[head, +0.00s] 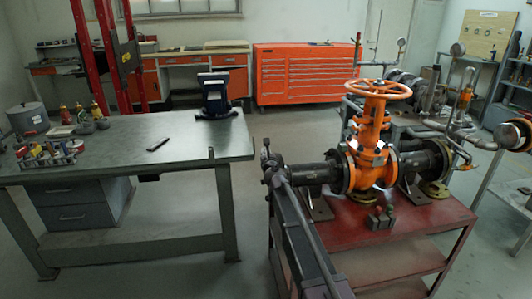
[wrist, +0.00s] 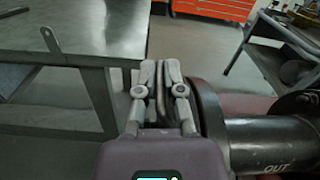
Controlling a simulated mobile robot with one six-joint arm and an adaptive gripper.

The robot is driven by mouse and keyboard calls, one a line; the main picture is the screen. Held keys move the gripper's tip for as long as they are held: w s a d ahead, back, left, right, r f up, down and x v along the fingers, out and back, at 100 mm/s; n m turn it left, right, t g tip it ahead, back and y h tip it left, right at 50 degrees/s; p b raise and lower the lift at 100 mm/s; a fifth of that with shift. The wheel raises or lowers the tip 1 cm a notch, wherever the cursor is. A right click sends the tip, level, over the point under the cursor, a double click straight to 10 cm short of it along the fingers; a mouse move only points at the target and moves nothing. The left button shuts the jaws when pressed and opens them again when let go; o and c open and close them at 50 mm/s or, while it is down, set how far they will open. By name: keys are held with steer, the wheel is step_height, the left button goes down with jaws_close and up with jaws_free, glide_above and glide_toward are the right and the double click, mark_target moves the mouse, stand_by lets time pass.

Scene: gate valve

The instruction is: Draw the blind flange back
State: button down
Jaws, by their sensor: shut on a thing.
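My gripper (wrist: 159,72) is shut in the wrist view. Its two grey fingers close on a thin upright grey piece (wrist: 160,92), which looks like part of the blind flange. Just right of the fingers is a dark round flange rim (wrist: 211,115) at the end of a black pipe (wrist: 275,140) marked "OUT". I cannot tell whether the held piece touches this rim. In the head view my gripper (head: 268,160) is at the left end of the black pipe (head: 315,173), which runs to the orange gate valve (head: 372,150). My arm and fingers hide most of the blind flange there.
The valve stands on a red table (head: 425,222). A grey workbench (head: 120,148) with a vise (head: 214,95) is to the left, its corner close to my gripper. A gap of floor separates the two. An orange tool cabinet (head: 300,75) stands at the back.

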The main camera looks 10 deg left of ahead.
steer(key=shift+s+a, duration=0.2)
steer(key=shift+a, duration=0.55)
steer(key=c, duration=0.8)
jaws_free()
steer(key=shift+o, duration=0.2)
steer(key=shift+s+d, duration=0.1)
steer(key=v, duration=1.1)
steer(key=shift+s, duration=0.35)
steer(key=shift+d, duration=0.15)
